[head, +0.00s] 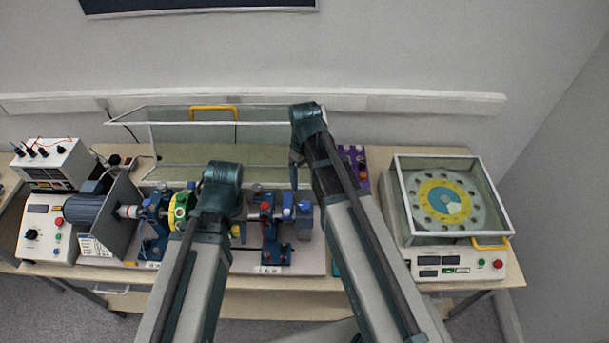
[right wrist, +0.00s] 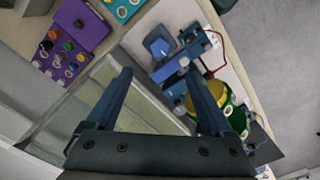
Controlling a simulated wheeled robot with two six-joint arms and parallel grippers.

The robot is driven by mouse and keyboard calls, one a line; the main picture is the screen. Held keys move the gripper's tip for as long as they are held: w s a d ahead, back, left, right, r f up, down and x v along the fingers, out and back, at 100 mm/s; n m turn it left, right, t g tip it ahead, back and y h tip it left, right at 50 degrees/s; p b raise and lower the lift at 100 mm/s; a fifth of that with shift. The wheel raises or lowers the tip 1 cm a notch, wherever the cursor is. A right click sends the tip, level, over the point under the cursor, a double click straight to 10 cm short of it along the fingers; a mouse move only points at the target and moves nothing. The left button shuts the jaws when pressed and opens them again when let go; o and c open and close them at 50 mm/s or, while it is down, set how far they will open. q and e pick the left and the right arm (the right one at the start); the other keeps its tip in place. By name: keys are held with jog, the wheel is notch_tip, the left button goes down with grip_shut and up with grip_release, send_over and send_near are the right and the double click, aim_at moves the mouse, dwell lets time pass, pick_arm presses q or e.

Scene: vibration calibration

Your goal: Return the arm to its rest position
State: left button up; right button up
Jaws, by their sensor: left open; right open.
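My left arm comes up from the bottom of the head view, and its gripper (head: 222,188) is over the middle of the test rig beside a green and yellow disc (head: 181,209). Its fingers are mostly hidden by the wrist. My right arm reaches further back, with its gripper (head: 297,160) at the right end of the clear cover (head: 180,115). In the right wrist view, the right gripper (right wrist: 162,90) has its two dark fingers wide apart with nothing between them. The cover's edge and the rig lie beneath.
The rig's grey baseplate (head: 300,262) carries a blue motor (head: 88,214) and blue stands. A power supply (head: 52,163) is at left.

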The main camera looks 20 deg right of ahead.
jog(key=s+a+f+b, duration=0.3)
jog(key=s+f+b, duration=0.1)
jog(key=f+b, duration=0.2)
jog(key=s+a+f+m+b, duration=0.1)
jog(key=s+a+f+b, duration=0.3)
jog(key=s+f+b, duration=0.1)
jog(key=s+a+f+m+h+b, duration=0.1)
jog(key=s+a+f+b, duration=0.2)
jog(key=s+f+b, duration=0.2)
notch_tip(320, 180, down, 3)
jog(key=b, duration=0.3)
jog(key=shift+a, duration=0.25)
